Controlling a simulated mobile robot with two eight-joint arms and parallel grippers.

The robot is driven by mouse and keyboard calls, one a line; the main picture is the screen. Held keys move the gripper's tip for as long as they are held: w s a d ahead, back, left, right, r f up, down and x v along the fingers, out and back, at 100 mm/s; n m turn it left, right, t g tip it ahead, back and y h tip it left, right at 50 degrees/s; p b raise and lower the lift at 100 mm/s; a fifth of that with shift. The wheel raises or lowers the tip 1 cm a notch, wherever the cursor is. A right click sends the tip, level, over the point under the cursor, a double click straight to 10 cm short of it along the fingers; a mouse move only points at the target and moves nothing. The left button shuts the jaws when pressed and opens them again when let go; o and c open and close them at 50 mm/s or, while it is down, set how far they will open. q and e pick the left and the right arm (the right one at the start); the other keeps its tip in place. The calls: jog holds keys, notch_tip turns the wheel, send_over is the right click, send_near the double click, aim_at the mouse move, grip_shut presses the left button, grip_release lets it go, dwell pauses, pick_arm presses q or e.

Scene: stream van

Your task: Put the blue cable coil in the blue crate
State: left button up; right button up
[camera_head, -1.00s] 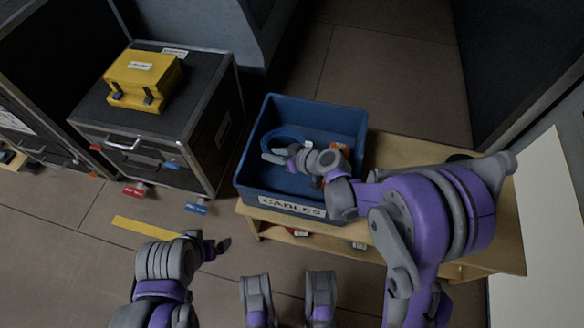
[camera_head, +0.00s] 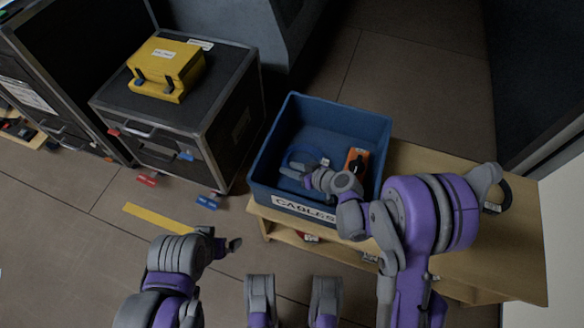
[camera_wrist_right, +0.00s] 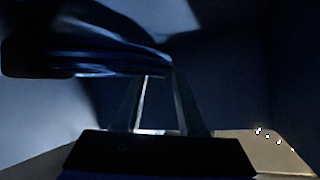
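The blue cable coil (camera_head: 303,154), with a small white tag, is inside the blue crate (camera_head: 340,113), towards its left side. The crate's front label reads CABLES. My right gripper (camera_head: 288,173) reaches down into the crate from the right, at the coil's near side, and covers part of it. In the right wrist view, the dark coil (camera_wrist_right: 95,55) lies across the tips of my right gripper (camera_wrist_right: 160,85), with a gap between the fingers. Whether they clamp it is unclear. My left gripper (camera_head: 228,245) is above the floor, left of the crate, with its finger gap unclear.
An orange item (camera_head: 356,162) lies in the crate's right part. The crate stands on a wooden bench (camera_head: 515,245) with a dark coil (camera_head: 497,194) at its right. A yellow case (camera_head: 168,66) sits on a black flight case (camera_head: 225,75) at left.

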jog(key=o, duration=0.3)
jog(key=shift+o, duration=0.2)
jog(key=shift+r, duration=0.1)
jog(key=shift+s+d+r, duration=0.15)
jog(key=shift+d, duration=0.05)
jog(key=p+v, duration=0.1)
jog(key=v, duration=0.6)
jog(key=shift+p, duration=0.4)
